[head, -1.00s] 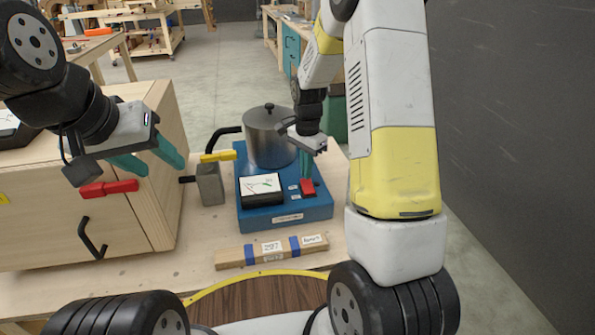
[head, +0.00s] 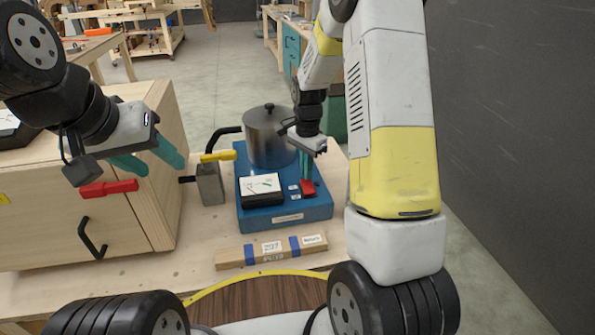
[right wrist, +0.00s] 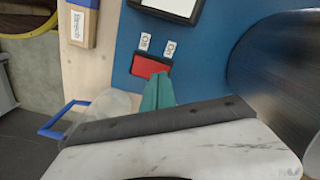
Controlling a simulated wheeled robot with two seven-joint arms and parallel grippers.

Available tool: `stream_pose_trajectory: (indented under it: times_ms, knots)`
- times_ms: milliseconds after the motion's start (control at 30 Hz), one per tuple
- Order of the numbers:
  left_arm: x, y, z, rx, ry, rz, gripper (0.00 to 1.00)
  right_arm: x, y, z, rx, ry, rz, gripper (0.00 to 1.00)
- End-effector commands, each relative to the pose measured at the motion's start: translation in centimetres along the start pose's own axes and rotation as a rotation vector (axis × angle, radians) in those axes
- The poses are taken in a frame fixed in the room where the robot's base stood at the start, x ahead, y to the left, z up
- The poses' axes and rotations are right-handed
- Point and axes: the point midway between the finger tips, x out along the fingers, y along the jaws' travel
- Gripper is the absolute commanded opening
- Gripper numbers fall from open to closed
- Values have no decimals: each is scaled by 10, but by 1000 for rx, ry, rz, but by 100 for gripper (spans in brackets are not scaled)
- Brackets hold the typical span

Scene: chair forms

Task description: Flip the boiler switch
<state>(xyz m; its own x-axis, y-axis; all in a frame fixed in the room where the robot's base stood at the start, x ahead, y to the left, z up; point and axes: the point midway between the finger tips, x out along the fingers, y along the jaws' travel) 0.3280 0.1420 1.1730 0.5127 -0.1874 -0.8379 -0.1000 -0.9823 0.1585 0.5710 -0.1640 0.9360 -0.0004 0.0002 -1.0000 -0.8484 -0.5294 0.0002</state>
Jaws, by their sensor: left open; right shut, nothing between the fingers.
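The boiler is a silver tank (head: 268,138) with a black knob on its lid, standing on a blue base (head: 305,212). A red switch (head: 307,188) sits on the right part of the base beside two small white labels. In the right wrist view the red switch (right wrist: 150,66) lies just above my fingertips. My right gripper (head: 306,178) is shut and empty, pointing down, its teal tips at the switch's far edge; I cannot tell whether they touch it. My left gripper (head: 164,168) is open and empty, over the wooden cabinet at the left.
A white dial gauge (head: 261,186) is on the base. A grey block with a yellow-handled lever (head: 210,183) stands left of it. A labelled wooden bar (head: 270,251) lies in front. The cabinet (head: 100,215) with a black handle and red lever (head: 108,188) stands left.

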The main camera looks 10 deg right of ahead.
Motion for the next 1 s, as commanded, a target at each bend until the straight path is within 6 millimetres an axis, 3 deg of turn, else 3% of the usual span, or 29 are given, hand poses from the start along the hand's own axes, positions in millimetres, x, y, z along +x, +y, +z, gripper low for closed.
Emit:
stream_pose_trajectory:
  times_ms: [1000]
  knots:
    - [0, 0, 0, 0, 0, 0, 49, 16, 0, 0, 0, -1, 1, 0]
